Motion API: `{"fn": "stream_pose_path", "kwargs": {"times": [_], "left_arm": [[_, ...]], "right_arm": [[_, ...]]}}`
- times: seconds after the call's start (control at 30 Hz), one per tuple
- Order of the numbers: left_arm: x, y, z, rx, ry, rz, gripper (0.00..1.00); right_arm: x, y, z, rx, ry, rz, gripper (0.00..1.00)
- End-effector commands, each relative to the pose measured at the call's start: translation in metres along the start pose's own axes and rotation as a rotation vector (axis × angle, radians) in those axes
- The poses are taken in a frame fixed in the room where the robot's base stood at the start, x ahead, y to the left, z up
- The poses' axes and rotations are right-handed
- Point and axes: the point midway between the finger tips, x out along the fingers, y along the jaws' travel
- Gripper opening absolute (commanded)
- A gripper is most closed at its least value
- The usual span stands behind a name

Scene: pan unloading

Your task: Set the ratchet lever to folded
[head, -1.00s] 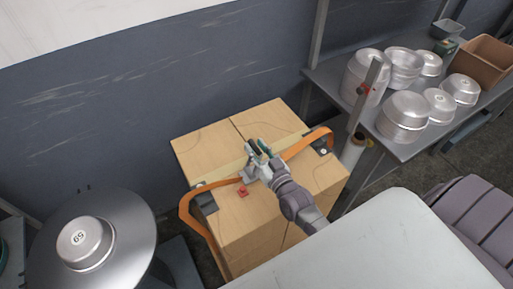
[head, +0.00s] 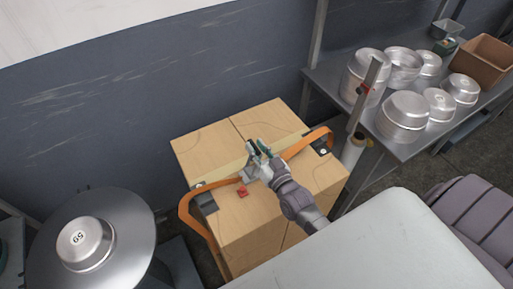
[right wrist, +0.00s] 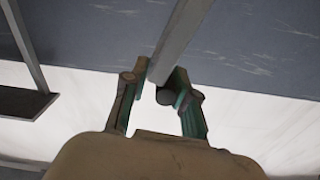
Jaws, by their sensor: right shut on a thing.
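The grey ratchet (head: 246,178) sits on the orange strap (head: 228,182) across the top of the wooden boxes, mostly hidden by my right gripper. My right gripper (head: 257,149) is over it, with green-edged fingers. In the right wrist view, a grey bar, seemingly the ratchet lever (right wrist: 180,40), runs down from the top edge to between the fingertips (right wrist: 160,92), which are shut on its end. The lever appears raised from the strap, but its exact angle is hard to tell. My left gripper is not in view.
The wooden boxes (head: 196,152) stand against the grey wall (head: 120,130). A red piece (head: 243,192) lies near the ratchet. Dark corner guards (head: 206,203) sit under the strap. A metal shelf (head: 330,72) with several pans is at right; a round metal platform (head: 130,245) is at left.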

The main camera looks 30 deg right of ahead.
Motion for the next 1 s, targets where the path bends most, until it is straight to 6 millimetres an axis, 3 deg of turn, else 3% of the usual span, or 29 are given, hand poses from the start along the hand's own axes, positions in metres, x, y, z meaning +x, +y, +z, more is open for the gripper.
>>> {"fn": "stream_pose_path", "kwargs": {"times": [0.37, 0.67, 1.0], "left_arm": [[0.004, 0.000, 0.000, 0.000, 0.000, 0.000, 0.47], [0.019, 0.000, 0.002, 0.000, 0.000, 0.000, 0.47], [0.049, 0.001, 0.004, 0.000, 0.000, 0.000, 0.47]], "right_arm": [[0.000, 0.013, 0.004, 0.109, -0.003, -0.002, 0.00], [0.000, 0.042, 0.016, 0.366, -0.004, -0.002, 0.00], [0.000, 0.072, 0.040, 0.688, -0.004, -0.001, 0.00]]}}
